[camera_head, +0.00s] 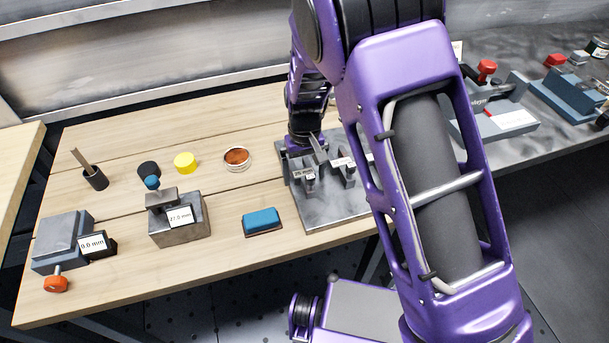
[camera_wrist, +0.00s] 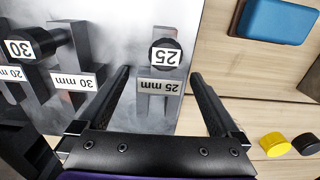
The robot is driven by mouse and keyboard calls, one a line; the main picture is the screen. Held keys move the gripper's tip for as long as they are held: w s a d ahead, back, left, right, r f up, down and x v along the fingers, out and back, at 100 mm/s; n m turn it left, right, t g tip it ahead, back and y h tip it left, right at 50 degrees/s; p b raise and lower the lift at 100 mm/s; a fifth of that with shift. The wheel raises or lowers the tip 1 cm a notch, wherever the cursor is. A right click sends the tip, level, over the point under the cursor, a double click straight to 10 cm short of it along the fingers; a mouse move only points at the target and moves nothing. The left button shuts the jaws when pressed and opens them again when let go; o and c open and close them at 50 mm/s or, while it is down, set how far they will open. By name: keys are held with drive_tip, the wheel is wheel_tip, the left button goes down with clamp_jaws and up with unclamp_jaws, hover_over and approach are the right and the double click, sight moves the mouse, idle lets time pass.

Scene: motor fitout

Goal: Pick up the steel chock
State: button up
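No part is marked as the steel chock, so I cannot tell which one it is. Grey metal stands rise from a steel plate (camera_head: 325,212) in the head view. One is labelled 25 mm (camera_head: 304,179), and another is labelled 30 mm (camera_head: 343,172). In the wrist view, the 25 mm stand (camera_wrist: 160,105) carries a dark round piece marked 25 (camera_wrist: 165,55). My gripper (camera_wrist: 161,72) is open and empty, with one finger on each side of this stand in the picture. Contact is not clear.
A blue-topped block (camera_head: 262,221) lies left of the plate. A steel block labelled 27.0 mm (camera_head: 180,225), an orange-knobbed fixture (camera_head: 62,240), a yellow cylinder (camera_head: 185,162) and an open tin (camera_head: 237,158) stand on the wooden table. A dark bench (camera_head: 440,170) holds more fixtures.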

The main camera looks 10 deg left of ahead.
clamp_jaws()
drive_tip(key=shift+r, duration=0.1)
idle(0.4)
